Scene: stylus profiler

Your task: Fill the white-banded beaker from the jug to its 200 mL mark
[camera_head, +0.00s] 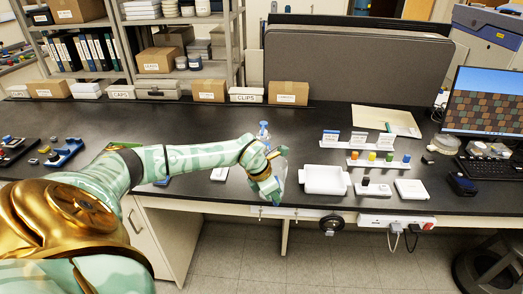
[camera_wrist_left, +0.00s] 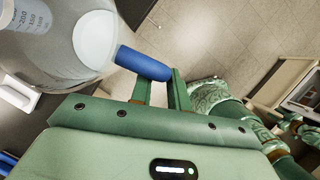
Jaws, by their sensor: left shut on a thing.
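My left gripper (camera_head: 268,180) is over the bench's front edge. In the left wrist view its two green fingers (camera_wrist_left: 160,90) are shut on the blue handle of the clear jug (camera_wrist_left: 95,40). A pale round surface shows inside the jug. The jug is partly hidden behind the gripper in the head view (camera_head: 281,165). A graduated beaker (camera_wrist_left: 28,16) with volume marks, one reading 200, shows at the top left of the wrist view, partly cut off. I cannot make out its band or its fill level.
A white tray (camera_head: 325,180) stands right of the gripper. A blue-topped item (camera_head: 263,128) stands behind the gripper. The black bench (camera_head: 200,128) is clear toward the back left.

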